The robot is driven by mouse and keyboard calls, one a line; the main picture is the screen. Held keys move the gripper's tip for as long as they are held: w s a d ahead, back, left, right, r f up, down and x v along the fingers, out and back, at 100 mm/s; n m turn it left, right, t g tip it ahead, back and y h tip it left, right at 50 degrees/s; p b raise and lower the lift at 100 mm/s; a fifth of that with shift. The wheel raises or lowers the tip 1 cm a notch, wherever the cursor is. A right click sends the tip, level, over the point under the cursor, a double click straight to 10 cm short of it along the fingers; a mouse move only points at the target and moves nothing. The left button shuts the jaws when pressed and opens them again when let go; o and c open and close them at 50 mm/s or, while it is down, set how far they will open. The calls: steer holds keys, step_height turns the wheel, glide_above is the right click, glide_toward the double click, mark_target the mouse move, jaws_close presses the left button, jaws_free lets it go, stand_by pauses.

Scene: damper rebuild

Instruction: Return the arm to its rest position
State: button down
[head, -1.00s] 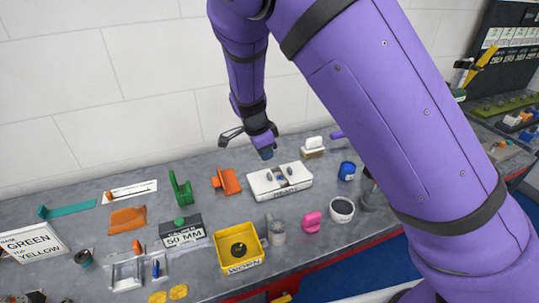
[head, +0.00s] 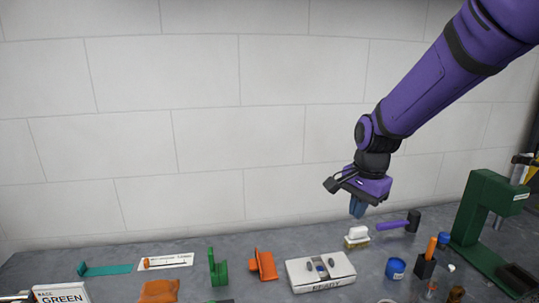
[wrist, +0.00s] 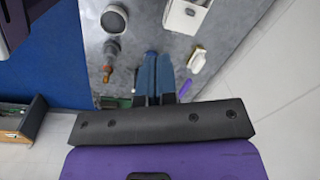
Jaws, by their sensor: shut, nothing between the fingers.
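My purple arm (head: 430,85) reaches in from the upper right in the head view. My gripper (head: 357,208) hangs above the back of the grey bench, with its blue fingers pointing down, near a white-topped brush (head: 357,237). In the wrist view the two blue fingers of my gripper (wrist: 155,75) lie side by side, shut, with nothing between them. The fingers appear clear of the bench top.
On the grey bench (head: 215,262) are a white READY box (head: 320,273), a purple-handled hammer (head: 400,223), a blue jar (head: 395,268), a green press (head: 485,225), orange (head: 263,264) and green (head: 217,268) pieces. A white block wall (head: 200,120) stands behind.

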steer(key=s+d+r+n+t, duration=0.1)
steer(key=s+d+r+n, duration=0.2)
steer(key=s, duration=0.4)
steer(key=s+d+r+n+t, duration=0.2)
steer(key=s+r, duration=0.3)
steer(key=s, duration=0.3)
steer(key=s+d+r+n+t, duration=0.1)
steer(key=s+d+r+n, duration=0.4)
steer(key=s, duration=0.3)
steer(key=shift+s+h, duration=0.2)
steer(key=shift+h, duration=0.2)
steer(key=shift+d+r, duration=0.1)
